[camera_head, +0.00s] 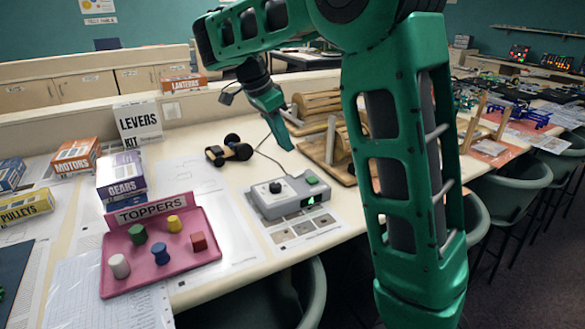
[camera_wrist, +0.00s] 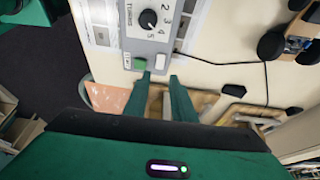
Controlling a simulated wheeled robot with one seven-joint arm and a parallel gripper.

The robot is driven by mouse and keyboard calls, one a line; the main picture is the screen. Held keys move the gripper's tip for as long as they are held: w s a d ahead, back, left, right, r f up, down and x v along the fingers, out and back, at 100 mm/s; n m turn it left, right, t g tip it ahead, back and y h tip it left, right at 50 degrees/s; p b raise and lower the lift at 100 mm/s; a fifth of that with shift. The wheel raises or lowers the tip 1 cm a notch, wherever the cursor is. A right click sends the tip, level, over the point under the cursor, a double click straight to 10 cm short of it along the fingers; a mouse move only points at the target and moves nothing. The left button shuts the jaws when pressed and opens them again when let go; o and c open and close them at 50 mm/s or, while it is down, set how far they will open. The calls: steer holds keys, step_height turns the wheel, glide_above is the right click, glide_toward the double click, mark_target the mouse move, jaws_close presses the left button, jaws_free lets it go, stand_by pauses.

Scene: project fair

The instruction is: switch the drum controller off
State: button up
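The drum controller (camera_head: 283,200) is a grey box on the table in the head view, with a black knob (camera_head: 275,187), a green button (camera_head: 311,180) and a lit green triangle (camera_head: 311,200) on its front. In the wrist view the controller (camera_wrist: 158,42) is at the top, its knob (camera_wrist: 148,19) beside the numbers 1 to 5. The green button (camera_wrist: 139,64) lies just past my left fingertip there. My gripper (camera_wrist: 159,76) is open and empty, fingers a little apart. In the head view my gripper (camera_head: 284,143) hangs behind the controller, apparently above it and clear of it.
A wooden drum device (camera_head: 320,104) stands on a board behind the controller. A cable and a small black wheeled device (camera_head: 228,151) lie to the left. A pink toppers tray (camera_head: 150,283) with several coloured pegs is at front left. Chairs line the table's front edge.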

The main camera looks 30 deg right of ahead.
mark_target(298, 173)
steer(key=x, duration=1)
steer(key=shift+d+f, duration=0.15)
steer(key=shift+f, duration=0.15)
steer(key=shift+c, duration=0.2)
jaws_close()
